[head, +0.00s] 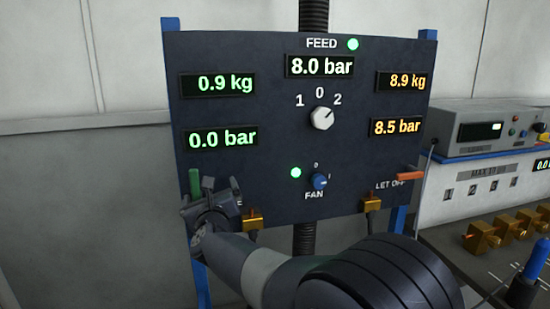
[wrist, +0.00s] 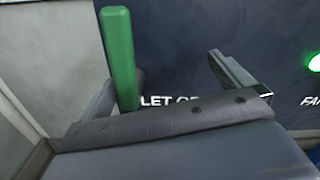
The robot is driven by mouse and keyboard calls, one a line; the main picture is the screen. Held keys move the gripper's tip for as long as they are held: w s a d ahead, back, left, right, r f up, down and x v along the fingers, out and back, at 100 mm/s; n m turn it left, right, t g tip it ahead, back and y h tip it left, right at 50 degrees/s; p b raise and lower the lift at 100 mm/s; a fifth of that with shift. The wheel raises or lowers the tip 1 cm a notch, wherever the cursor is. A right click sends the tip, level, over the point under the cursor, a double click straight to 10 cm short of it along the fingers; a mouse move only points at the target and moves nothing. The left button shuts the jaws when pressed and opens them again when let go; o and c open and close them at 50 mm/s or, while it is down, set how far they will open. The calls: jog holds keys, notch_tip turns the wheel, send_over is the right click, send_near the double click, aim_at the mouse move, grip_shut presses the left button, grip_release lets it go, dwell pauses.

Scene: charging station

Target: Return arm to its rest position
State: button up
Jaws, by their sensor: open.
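My gripper (head: 212,198) is at the lower left of the dark panel (head: 255,135) in the head view, with my arm reaching in from the bottom right. Its jaws are open and nothing is held in them. A green lever (head: 195,182) stands upright close to the jaws. In the wrist view the green lever (wrist: 120,60) rises near the left finger, with the right finger well apart from it. Whether the lever touches the left finger I cannot tell. The lettering "LET OFF" behind is partly covered by my gripper.
The white selector knob (head: 321,118) points towards 2; the blue fan knob (head: 319,181) has a lit green lamp beside it. An orange lever (head: 410,176) and brass fittings (head: 372,203) sit at the lower right. A bench with instruments (head: 480,135) stands right.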

jog(key=shift+d+f+m, duration=0.1)
jog(key=shift+f+m, duration=0.2)
jog(key=shift+m, duration=0.55)
jog(key=shift+d+f+m, duration=0.1)
jog(key=shift+f+m, duration=0.15)
jog(key=shift+m, duration=0.6)
